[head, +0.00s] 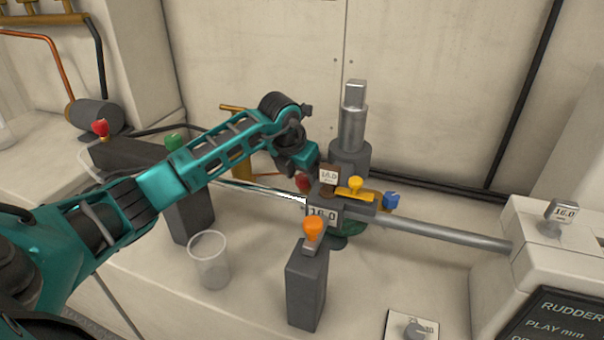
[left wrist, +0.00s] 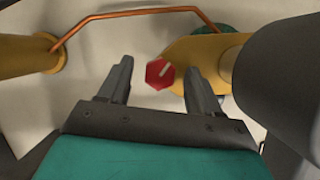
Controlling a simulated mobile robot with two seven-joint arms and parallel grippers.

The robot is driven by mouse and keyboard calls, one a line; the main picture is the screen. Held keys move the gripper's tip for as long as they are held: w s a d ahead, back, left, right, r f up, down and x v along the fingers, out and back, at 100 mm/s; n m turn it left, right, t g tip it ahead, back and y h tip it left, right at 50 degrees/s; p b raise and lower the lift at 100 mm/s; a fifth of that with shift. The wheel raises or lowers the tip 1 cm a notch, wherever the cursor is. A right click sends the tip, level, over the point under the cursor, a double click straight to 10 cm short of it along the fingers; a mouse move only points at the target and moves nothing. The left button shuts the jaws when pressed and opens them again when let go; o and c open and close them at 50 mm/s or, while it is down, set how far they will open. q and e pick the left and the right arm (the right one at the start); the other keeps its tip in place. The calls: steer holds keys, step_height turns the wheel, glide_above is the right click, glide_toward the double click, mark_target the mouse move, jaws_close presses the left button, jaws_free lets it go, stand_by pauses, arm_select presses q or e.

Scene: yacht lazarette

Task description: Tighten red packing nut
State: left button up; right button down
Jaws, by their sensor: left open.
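The red packing nut (left wrist: 159,74) is a small hexagon with a pale line on its face, in front of a yellow fitting (left wrist: 185,52) in the left wrist view. In the head view the nut (head: 303,182) is partly hidden at the left side of the central grey valve assembly. My left gripper (head: 308,177) reaches in from the left, close to the nut. In the left wrist view its two fingers (left wrist: 158,68) are apart, with the nut showing between their tips. I cannot tell whether either finger touches it. My right gripper is not in view.
A clear cup (head: 209,262) stands on the bench at front left. A dark post with an orange knob (head: 313,228) stands in front of the assembly. A steel shaft (head: 445,234) runs right to a pale housing.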

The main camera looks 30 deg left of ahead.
arm_select(q)
steer(key=shift+c, duration=0.5)
steer(key=c, duration=0.9)
steer(key=shift+c, duration=0.2)
